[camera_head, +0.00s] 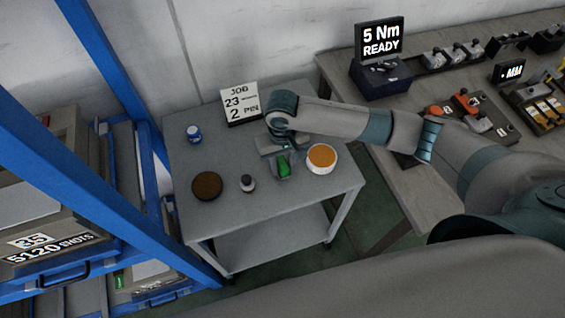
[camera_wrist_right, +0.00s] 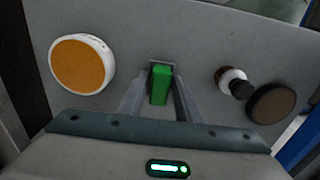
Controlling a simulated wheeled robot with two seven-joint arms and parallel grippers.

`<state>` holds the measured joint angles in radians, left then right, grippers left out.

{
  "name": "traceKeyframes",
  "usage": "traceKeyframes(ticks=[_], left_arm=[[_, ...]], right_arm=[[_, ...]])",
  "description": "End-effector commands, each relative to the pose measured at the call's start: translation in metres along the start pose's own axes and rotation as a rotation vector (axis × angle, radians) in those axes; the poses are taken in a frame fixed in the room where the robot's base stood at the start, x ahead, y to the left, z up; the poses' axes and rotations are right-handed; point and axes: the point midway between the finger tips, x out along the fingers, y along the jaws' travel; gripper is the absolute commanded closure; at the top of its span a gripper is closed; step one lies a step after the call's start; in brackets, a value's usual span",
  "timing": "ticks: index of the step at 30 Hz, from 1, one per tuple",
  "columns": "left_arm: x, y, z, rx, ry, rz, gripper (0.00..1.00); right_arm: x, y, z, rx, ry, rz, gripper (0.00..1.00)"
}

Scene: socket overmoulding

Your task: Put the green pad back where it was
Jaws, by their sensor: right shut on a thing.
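The green pad (camera_head: 283,166) is at my right gripper (camera_head: 279,161), over the grey trolley top (camera_head: 235,215). In the right wrist view the green pad (camera_wrist_right: 160,85) stands between the two fingers of my right gripper (camera_wrist_right: 160,95), which are shut on it. A small grey holder or tray (camera_head: 286,176) shows around or just beneath the pad; I cannot tell whether the pad rests in it. My left gripper is not in view.
On the trolley are a round orange-topped white tub (camera_head: 321,157), a brown disc (camera_head: 207,186), a small dark-capped bottle (camera_head: 247,184), a blue-and-white jar (camera_head: 194,134) and a job sign (camera_head: 241,103). A blue rack (camera_head: 110,150) stands left, a workbench (camera_head: 345,70) right.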

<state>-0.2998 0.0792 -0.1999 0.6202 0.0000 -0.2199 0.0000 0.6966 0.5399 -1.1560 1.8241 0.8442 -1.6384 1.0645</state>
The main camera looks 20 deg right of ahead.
Motion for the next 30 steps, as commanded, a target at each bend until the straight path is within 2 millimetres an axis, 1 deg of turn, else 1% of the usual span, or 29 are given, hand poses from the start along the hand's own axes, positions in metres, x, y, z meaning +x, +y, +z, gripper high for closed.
traceKeyframes(ticks=[3, 4, 6, 16, 20, 26, 30], left_arm=[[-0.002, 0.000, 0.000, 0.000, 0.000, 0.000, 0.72], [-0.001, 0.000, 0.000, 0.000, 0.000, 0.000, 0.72], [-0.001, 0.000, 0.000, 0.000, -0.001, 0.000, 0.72], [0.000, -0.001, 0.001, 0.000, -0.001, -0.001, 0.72], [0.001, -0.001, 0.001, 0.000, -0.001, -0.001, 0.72], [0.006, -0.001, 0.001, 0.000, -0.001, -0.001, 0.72], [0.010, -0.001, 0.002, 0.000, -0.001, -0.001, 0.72]], right_arm=[[0.002, 0.000, 0.000, 0.000, -0.001, -0.001, 0.90], [0.002, 0.000, 0.000, 0.000, 0.000, -0.001, 0.65], [0.002, 0.000, 0.000, 0.000, 0.000, -0.001, 0.51], [0.001, 0.000, 0.000, 0.000, 0.000, 0.000, 0.51], [-0.004, 0.000, -0.001, 0.000, 0.001, -0.001, 0.51], [-0.024, -0.001, 0.000, -0.001, 0.002, -0.002, 0.51], [-0.048, -0.001, -0.001, -0.001, 0.004, -0.003, 0.51]])
